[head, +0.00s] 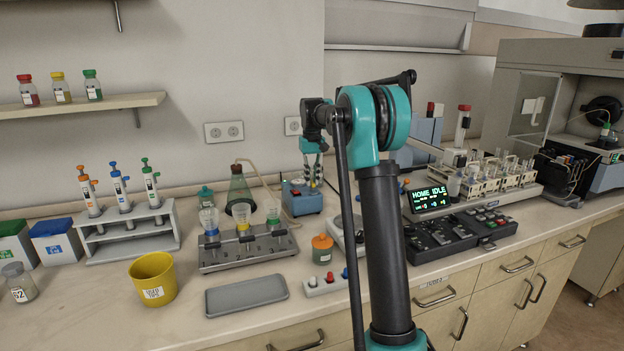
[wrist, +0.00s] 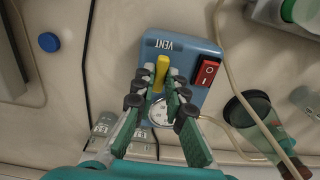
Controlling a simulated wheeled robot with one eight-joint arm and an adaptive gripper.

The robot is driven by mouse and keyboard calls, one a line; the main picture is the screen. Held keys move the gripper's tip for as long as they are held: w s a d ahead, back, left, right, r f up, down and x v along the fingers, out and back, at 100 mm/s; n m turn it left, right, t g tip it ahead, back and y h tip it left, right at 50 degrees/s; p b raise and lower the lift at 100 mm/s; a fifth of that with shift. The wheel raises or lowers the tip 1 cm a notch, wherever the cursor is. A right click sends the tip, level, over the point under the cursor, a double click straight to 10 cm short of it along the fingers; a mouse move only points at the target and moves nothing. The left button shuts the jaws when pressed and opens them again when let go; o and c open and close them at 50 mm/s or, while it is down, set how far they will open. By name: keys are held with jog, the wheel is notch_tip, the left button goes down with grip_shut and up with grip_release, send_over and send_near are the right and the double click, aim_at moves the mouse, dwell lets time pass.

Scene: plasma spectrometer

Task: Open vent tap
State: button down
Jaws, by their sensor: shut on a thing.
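The vent tap is a yellow lever (wrist: 162,70) on a blue box marked VENT (wrist: 187,47), seen in the wrist view. The blue box also shows in the head view (head: 301,199), beyond my arm. My gripper (wrist: 162,80) is shut on the yellow lever, with a fingertip on each side of it. The lever points roughly along the box, toward the VENT label. In the head view my gripper (head: 315,172) reaches down onto the box, and the lever is hidden there.
A red rocker switch (wrist: 207,72) sits right of the lever, and a round gauge (wrist: 160,112) is partly behind my fingers. A tube (wrist: 235,95) runs beside the box. A flask (head: 240,186) and a funnel rack (head: 248,250) stand left of it.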

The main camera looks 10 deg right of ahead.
jog(key=shift+n, duration=0.3)
jog(key=c, duration=1.6)
grip_release()
jog(key=shift+o, duration=0.2)
notch_tip(320, 180, up, 12)
notch_tip(320, 180, up, 8)
dwell(0.5)
